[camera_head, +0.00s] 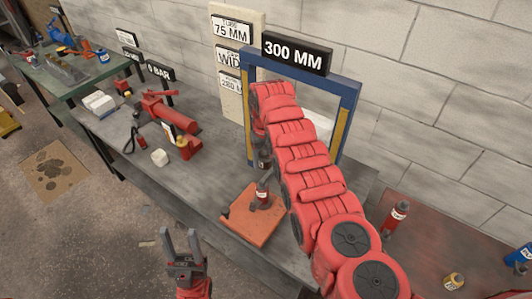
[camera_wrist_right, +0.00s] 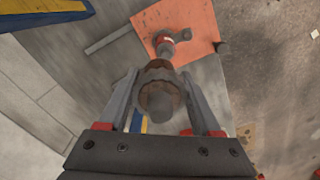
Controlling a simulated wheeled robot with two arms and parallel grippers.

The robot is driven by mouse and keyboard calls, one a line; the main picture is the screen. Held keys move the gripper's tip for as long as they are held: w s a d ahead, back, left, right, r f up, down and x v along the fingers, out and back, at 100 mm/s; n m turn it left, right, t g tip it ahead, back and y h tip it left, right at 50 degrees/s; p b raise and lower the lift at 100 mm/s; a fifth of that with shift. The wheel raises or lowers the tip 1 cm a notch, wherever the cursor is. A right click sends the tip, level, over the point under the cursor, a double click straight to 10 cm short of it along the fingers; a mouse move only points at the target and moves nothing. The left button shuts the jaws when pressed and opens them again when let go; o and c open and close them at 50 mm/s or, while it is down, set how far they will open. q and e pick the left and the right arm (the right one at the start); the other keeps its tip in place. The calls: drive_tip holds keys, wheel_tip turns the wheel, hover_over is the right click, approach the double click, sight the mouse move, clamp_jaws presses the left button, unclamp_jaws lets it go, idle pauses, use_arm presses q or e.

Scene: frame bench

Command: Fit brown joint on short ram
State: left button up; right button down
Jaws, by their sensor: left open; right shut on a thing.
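The brown joint (camera_wrist_right: 157,98) is between the fingers of my right gripper (camera_wrist_right: 159,85) in the right wrist view. The gripper is shut on it, with a grey rounded end facing the camera. The short ram (camera_head: 263,193), a small red cylinder with a pale label, stands on an orange plate (camera_head: 240,222) under the blue frame. The ram also shows in the right wrist view (camera_wrist_right: 166,42), beyond the joint; whether they touch I cannot tell. My right arm hides much of the gripper in the head view. My left gripper (camera_head: 181,243) is open and empty, left of the plate.
A blue frame (camera_head: 349,105) with a 300 MM sign (camera_head: 296,53) stands around my right arm. Red bottle (camera_head: 395,217) stands at right. The bench between white block and plate is clear.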

drive_tip(key=shift+a+f, duration=0.15)
drive_tip(key=shift+a, duration=0.3)
drive_tip(key=shift+a+f, duration=0.15)
drive_tip(key=shift+a, duration=0.05)
drive_tip(key=shift+d, duration=0.1)
drive_tip(key=shift+s, duration=0.1)
wheel_tip(320, 180, down, 6)
drive_tip(key=b, duration=0.4)
idle(0.4)
